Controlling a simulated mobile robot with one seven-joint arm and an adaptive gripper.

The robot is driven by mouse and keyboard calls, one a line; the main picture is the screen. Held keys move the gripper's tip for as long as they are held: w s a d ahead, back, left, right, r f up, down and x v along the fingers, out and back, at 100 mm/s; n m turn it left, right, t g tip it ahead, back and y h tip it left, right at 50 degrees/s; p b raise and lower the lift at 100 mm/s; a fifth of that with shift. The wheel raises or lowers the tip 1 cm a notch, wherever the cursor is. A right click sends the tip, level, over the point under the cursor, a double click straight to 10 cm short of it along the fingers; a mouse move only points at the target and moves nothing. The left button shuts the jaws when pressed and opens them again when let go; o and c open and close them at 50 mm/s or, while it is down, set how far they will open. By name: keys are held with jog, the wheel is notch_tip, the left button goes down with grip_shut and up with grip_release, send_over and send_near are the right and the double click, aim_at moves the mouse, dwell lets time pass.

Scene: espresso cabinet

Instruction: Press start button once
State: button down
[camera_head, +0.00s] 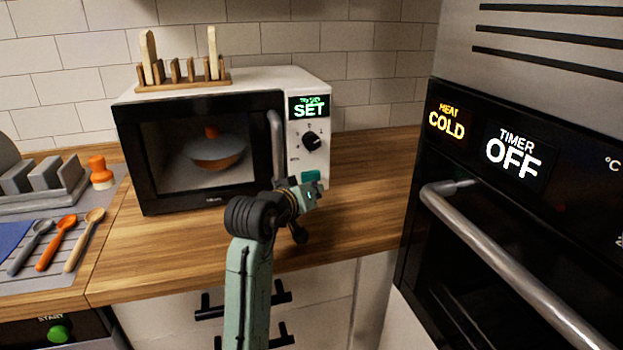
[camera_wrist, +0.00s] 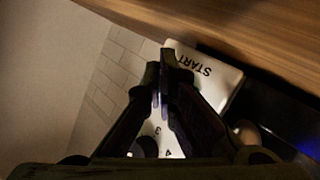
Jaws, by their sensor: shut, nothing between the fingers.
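The white microwave (camera_head: 318,150) stands on the wooden counter with its door shut. Its teal start button (camera_head: 311,177) is low on the right-hand control panel. My gripper (camera_head: 316,190) is shut and empty, right in front of the panel by the teal button. In the wrist view the two fingers (camera_wrist: 166,60) are together over the white panel, beside the upside-down START label (camera_wrist: 194,65). The button itself is hidden there, and I cannot tell whether the fingertips touch it. The microwave display (camera_head: 309,107) reads SET.
A dial (camera_head: 312,141) sits above the button, and the door handle (camera_head: 277,142) is to its left. A black oven (camera_head: 520,190) with a long handle stands at right. Another green button (camera_head: 59,333), labelled START, is at lower left. The counter right of the microwave is clear.

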jog(key=shift+w+a, duration=0.15)
jog(key=shift+w, duration=0.25)
jog(key=shift+w+a+p, duration=0.25)
jog(key=shift+w+p, duration=0.2)
jog(key=shift+w, duration=0.35)
dwell(1.0)
jog(key=shift+s, duration=0.1)
jog(key=shift+s+d, duration=0.2)
jog(key=shift+s, duration=0.35)
jog(key=shift+s+d, duration=0.15)
jog(key=shift+s, duration=0.4)
jog(key=shift+s+d+p, duration=0.1)
jog(key=shift+s+d, duration=0.15)
jog(key=shift+s, duration=0.55)
jog(key=shift+s+d+p, duration=0.15)
jog(key=shift+s+d, duration=0.15)
jog(key=shift+s, duration=0.5)
jog(key=shift+s+d+p, duration=0.1)
jog(key=shift+s+d, duration=0.15)
jog(key=shift+s, duration=0.55)
